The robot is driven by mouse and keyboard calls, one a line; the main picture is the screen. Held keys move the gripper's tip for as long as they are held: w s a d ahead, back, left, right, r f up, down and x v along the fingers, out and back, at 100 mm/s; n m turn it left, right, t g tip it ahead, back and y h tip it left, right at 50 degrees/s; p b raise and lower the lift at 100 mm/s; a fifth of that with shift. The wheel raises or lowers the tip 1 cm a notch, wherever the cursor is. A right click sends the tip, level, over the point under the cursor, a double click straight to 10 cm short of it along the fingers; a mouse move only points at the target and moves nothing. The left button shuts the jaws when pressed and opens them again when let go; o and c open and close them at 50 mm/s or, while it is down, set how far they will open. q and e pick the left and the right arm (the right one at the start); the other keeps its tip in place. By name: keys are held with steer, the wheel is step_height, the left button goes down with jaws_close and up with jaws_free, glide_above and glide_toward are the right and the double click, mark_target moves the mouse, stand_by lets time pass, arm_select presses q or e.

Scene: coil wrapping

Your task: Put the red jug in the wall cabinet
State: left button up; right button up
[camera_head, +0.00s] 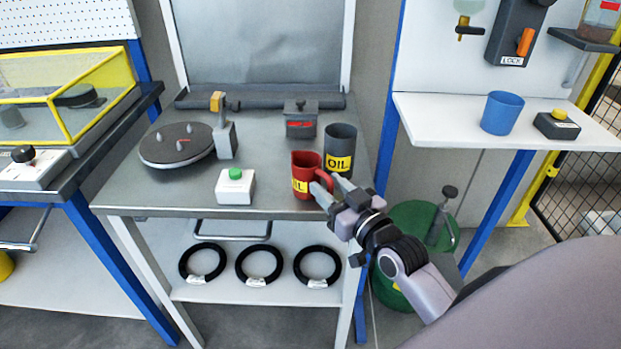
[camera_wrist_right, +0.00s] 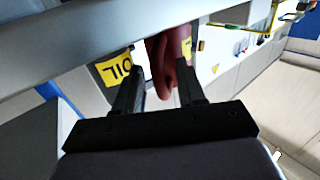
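The red jug (camera_head: 305,176) with a yellow label stands upright on the grey metal workbench, its handle facing right. My right gripper (camera_head: 324,185) is at the handle side of the jug. In the right wrist view, the jug's red handle (camera_wrist_right: 166,78) shows between the two spread fingers (camera_wrist_right: 158,88), with a gap on the left side, so the gripper looks open around it. Whether the right finger touches the handle is unclear. My left gripper is in neither view. I cannot make out a wall cabinet in these views.
A dark grey OIL container (camera_head: 340,148) stands close behind the jug. A white box with green button (camera_head: 235,187), a round turntable (camera_head: 177,145) and a grey box (camera_head: 301,119) share the workbench (camera_head: 265,150). A blue cup (camera_head: 502,113) stands on the right shelf (camera_head: 440,115).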

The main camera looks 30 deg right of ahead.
jaws_close()
steer(key=shift+r, duration=0.15)
